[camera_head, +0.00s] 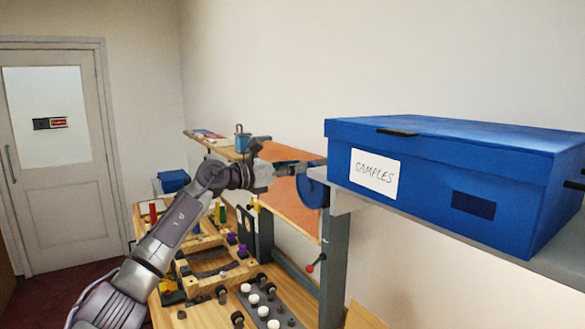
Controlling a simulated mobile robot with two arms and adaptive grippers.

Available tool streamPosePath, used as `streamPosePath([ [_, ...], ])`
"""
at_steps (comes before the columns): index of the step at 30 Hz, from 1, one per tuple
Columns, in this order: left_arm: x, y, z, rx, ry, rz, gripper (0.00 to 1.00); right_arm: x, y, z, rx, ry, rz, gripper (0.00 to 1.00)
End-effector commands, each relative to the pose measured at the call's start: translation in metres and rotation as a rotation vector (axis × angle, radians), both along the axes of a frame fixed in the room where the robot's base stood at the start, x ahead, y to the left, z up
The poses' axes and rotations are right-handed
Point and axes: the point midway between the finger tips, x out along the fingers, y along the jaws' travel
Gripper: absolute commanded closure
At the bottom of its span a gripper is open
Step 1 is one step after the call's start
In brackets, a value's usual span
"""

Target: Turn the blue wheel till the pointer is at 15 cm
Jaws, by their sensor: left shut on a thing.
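The blue wheel (313,190) shows at the top of a grey post, just left of the large blue box. Its upper part is partly hidden by my gripper and the shelf edge. My left gripper (302,168) reaches in from the left and is shut at the wheel's upper rim. The fingertips are small and partly hidden here. I cannot make out a pointer or a centimetre scale in this view. My right gripper is out of view.
A blue box labelled SAMPLES (450,180) stands on a grey shelf at the right, close to the wheel. The grey post (333,265) and a red-knobbed lever (317,263) are below. A cluttered wooden bench (190,318) lies under my left arm. A door (55,200) is far left.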

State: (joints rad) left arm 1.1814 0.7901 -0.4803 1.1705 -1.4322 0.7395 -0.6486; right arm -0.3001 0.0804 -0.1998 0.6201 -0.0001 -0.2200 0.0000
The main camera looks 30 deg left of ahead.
Motion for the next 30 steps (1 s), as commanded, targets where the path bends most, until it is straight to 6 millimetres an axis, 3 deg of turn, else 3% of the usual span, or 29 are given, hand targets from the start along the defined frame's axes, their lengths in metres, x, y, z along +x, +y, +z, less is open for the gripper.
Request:
streamPosePath([
  [26,-0.004,-0.006,0.0058,-0.005,-0.01,-0.001,0.98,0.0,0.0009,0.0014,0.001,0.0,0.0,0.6],
  [27,-0.004,-0.006,0.0057,-0.005,-0.01,-0.001,0.71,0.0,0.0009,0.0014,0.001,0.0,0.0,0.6],
  [30,-0.0038,-0.006,0.0044,-0.003,-0.007,-0.001,0.54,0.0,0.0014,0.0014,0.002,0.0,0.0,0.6],
])
